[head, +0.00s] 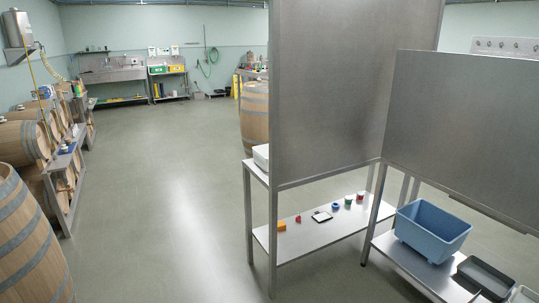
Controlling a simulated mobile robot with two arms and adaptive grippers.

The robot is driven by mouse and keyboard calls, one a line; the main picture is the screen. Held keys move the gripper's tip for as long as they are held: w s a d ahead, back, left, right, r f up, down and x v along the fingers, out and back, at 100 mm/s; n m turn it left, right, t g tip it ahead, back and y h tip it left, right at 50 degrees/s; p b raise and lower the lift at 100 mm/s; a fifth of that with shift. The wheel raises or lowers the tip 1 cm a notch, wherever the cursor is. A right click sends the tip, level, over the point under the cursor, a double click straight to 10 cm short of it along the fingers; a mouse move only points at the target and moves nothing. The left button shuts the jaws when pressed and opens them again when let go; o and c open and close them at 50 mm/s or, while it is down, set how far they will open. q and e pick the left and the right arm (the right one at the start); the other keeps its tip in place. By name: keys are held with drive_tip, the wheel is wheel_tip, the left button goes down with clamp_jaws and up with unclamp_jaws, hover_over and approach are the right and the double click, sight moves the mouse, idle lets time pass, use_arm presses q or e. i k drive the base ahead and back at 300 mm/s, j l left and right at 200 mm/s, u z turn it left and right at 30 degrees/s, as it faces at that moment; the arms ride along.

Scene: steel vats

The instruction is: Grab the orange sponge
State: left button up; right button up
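A small orange block that looks like the orange sponge (282,225) lies on the lower shelf (310,237) of a steel stand in the head view. It is near the left end of that shelf, close to the stand's leg. Neither of my grippers shows in the head view.
Beside it lie a red item (298,218), a black-and-white item (322,216) and several small coloured items. Tall steel panels (345,80) stand above. A blue tub (432,229) is on the right stand. Barrels (30,240) line the left. The middle floor (165,170) is clear.

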sight(281, 225)
drive_tip(key=i+u, duration=0.1)
drive_tip(key=i, duration=0.6)
drive_tip(key=i+l+u, duration=0.1)
drive_tip(key=i, duration=0.65)
drive_tip(key=i+l, duration=0.2)
drive_tip(key=i, duration=0.5)
drive_tip(key=j+u, duration=0.05)
